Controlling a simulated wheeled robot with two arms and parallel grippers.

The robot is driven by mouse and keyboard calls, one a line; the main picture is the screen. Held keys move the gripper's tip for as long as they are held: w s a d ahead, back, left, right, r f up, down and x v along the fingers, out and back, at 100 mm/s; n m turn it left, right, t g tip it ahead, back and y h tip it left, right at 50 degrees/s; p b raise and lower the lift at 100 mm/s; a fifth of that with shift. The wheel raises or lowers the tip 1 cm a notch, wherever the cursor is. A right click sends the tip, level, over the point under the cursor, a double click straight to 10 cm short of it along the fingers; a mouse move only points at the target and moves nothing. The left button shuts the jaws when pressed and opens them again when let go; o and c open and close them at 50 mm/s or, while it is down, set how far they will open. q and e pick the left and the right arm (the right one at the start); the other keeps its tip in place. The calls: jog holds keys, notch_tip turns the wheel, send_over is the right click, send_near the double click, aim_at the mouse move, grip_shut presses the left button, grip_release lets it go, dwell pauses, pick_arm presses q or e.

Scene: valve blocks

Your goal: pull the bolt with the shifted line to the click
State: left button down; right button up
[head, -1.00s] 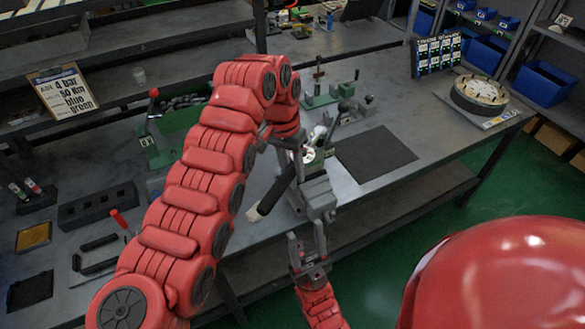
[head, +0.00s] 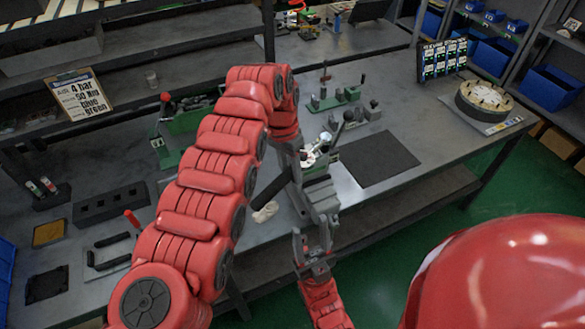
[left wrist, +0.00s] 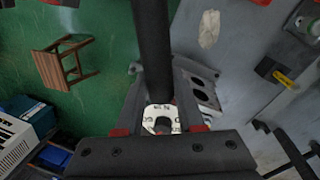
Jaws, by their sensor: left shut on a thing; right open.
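A black bar-like handle (head: 273,190) slants beside the table's front edge in the head view. In the left wrist view the handle (left wrist: 153,45) runs down between the fingers to a pale face (left wrist: 160,112) with dark marks and a dark centre piece. My left gripper (head: 309,188) is shut on this tool; its fingers (left wrist: 160,103) flank the handle's lower end. A pale round face (head: 311,157) shows just behind my left wrist. My right gripper (head: 312,245) is open and empty below the left one. Bolt lines are too small to tell.
A round pale plate with several studs (head: 485,97) stands at the right. A dark mat (head: 378,160) lies bare at mid-table. A pale rag (head: 265,211) lies by the handle's end. A grey holed part (left wrist: 207,92) is right of the fingers. A stool (left wrist: 66,62) stands on the floor.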

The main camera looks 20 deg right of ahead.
pick_arm(q)
jog(key=shift+w+a, duration=0.15)
jog(key=shift+w, duration=0.05)
dwell(0.3)
jog(key=shift+s+d+f+n+b, duration=0.1)
jog(key=shift+s+d+n+b, duration=0.1)
jog(key=shift+s+n+b, duration=0.4)
jog(key=shift+s+d+n+b, duration=0.3)
jog(key=shift+s+d+b, duration=0.15)
jog(key=shift+b, duration=0.4)
